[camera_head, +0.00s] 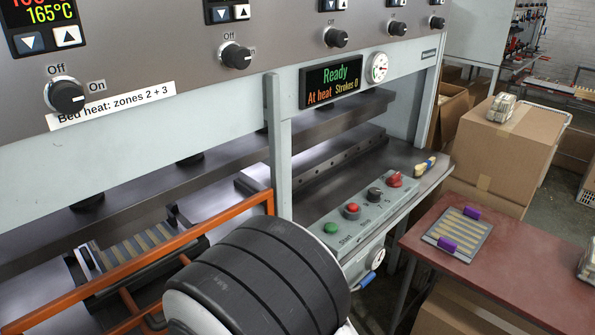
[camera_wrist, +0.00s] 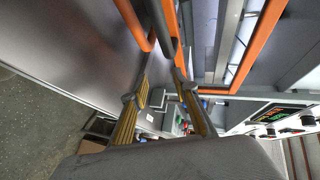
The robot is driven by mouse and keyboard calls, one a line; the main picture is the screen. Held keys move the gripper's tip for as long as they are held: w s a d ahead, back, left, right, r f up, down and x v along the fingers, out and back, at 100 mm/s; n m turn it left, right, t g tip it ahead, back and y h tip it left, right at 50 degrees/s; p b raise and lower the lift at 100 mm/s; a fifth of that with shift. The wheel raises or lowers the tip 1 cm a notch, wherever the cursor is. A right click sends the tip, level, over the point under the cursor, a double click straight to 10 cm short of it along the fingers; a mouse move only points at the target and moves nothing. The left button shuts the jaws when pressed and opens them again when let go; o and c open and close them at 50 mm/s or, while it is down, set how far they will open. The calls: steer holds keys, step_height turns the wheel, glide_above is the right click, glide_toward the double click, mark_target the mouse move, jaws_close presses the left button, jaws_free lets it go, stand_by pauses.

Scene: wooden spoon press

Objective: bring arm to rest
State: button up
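My arm's rounded dark link (camera_head: 260,285) fills the bottom centre of the head view, in front of the press. My gripper is hidden there. In the wrist view my gripper (camera_wrist: 160,82) shows two ribbed brownish fingers, apart from each other with nothing visibly held between them. A dark bar (camera_wrist: 164,28) on the orange guard (camera_wrist: 132,22) lies just beyond the fingertips; I cannot tell how far beyond. The orange guard (camera_head: 200,248) also crosses the front of the press in the head view, with pale wooden strips (camera_head: 135,248) in a rack behind it.
The press display (camera_head: 333,80) reads "Ready". A control box (camera_head: 352,212) with green and red buttons sits on the press's front ledge. A reddish table (camera_head: 510,260) at right holds a tray (camera_head: 458,234) of wooden strips with purple clips. Cardboard boxes (camera_head: 505,150) stand behind it.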

steer(key=s+d+r+n+g, duration=0.2)
steer(key=d+r+n+g, duration=0.45)
steer(key=d+r, duration=0.65)
steer(key=s+d+r+n+g+h, duration=0.1)
steer(key=s+d+r+n+h, duration=0.2)
steer(key=s+d+n, duration=0.5)
steer(key=s+d, duration=1)
steer(key=s, duration=0.1)
steer(key=shift+d+g, duration=0.3)
steer(key=shift+g, duration=0.05)
